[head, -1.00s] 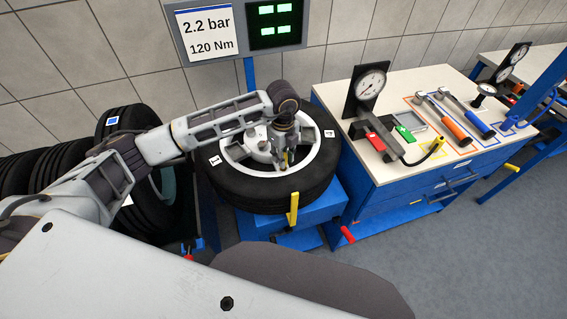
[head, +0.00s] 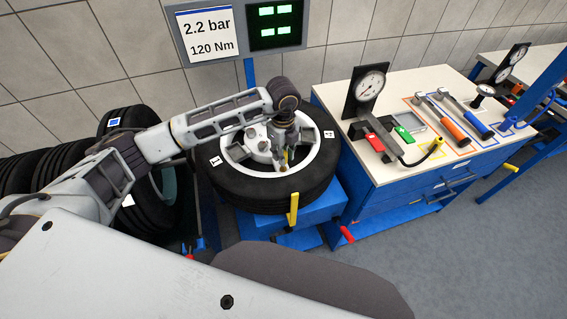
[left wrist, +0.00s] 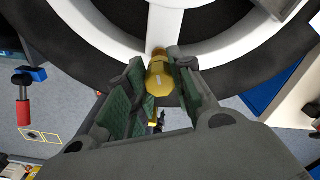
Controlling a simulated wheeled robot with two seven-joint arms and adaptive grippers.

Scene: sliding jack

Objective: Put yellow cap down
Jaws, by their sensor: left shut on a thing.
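The yellow cap (left wrist: 159,78) is held between the fingers of my left gripper (left wrist: 152,92), seen in the left wrist view. In that view it lies in front of the wheel's white rim (left wrist: 165,22); whether it touches the rim I cannot tell. In the head view the left gripper (head: 284,163) is over the front part of the rim of the wheel (head: 240,190), which lies flat on a blue stand. The cap is only a tiny yellow spot there. My right gripper is not in view.
A yellow upright (head: 293,208) stands at the wheel's front. More tyres (head: 60,168) stand at left.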

